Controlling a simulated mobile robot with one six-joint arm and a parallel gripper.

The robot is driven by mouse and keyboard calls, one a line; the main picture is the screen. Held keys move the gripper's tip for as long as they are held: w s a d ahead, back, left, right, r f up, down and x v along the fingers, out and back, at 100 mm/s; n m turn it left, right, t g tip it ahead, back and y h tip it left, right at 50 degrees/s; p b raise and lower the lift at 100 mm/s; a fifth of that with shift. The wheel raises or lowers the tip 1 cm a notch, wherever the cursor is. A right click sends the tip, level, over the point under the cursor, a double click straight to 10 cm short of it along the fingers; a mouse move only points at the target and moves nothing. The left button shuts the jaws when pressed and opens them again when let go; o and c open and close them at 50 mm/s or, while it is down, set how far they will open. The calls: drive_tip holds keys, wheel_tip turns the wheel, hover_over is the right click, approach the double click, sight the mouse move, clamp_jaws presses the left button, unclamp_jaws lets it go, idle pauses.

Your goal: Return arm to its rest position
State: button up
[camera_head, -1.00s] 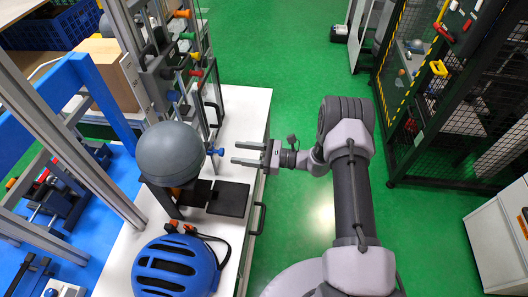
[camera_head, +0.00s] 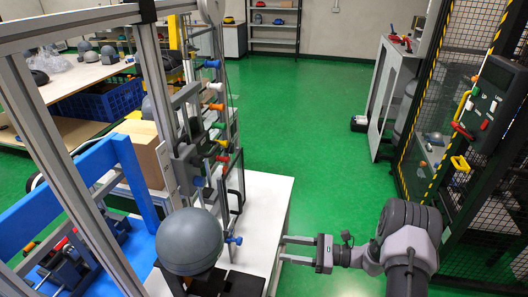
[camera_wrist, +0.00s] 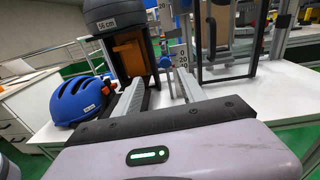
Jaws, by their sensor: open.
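My gripper (camera_head: 284,249) is open and empty, at the right edge of the white bench in the head view. It points left toward the grey dome-shaped headform (camera_head: 192,241), with a clear gap between them. In the wrist view, the two fingers of my gripper (camera_wrist: 160,84) stand apart with nothing held between them. The headform (camera_wrist: 112,14), labelled 56 cm, is ahead and above, partly cut off by the top of the picture. My arm is bent and reaches in from the lower right of the head view.
The white bench (camera_head: 267,197) carries the metal drop-tower frame (camera_head: 158,100). A blue helmet (camera_wrist: 76,101) lies on the bench in the wrist view. A black mesh cage (camera_head: 457,130) stands at right. Green floor (camera_head: 310,120) is free between bench and cage.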

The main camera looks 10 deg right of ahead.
drive_tip(key=s+a+r+n+g+h, duration=0.3)
drive_tip(key=s+r+n+h, duration=0.15)
drive_tip(key=r, duration=0.55)
drive_tip(key=s+a+r+n+g+h, duration=0.35)
drive_tip(key=s+r+n, duration=0.2)
drive_tip(key=r, duration=0.45)
drive_tip(key=s+d+r+n+t+h, duration=0.1)
drive_tip(key=s+r+n+t+h, duration=0.2)
drive_tip(key=s, duration=0.4)
drive_tip(key=s+d+r+n+t+h, duration=0.2)
drive_tip(key=s+r+n+t+h, duration=0.1)
drive_tip(key=s, duration=0.5)
wheel_tip(320, 180, up, 2)
drive_tip(key=shift+s+r+n+t+h, duration=0.2)
drive_tip(key=shift+s+n+t+h, duration=0.15)
drive_tip(key=shift+t, duration=0.2)
drive_tip(key=shift+w, duration=0.1)
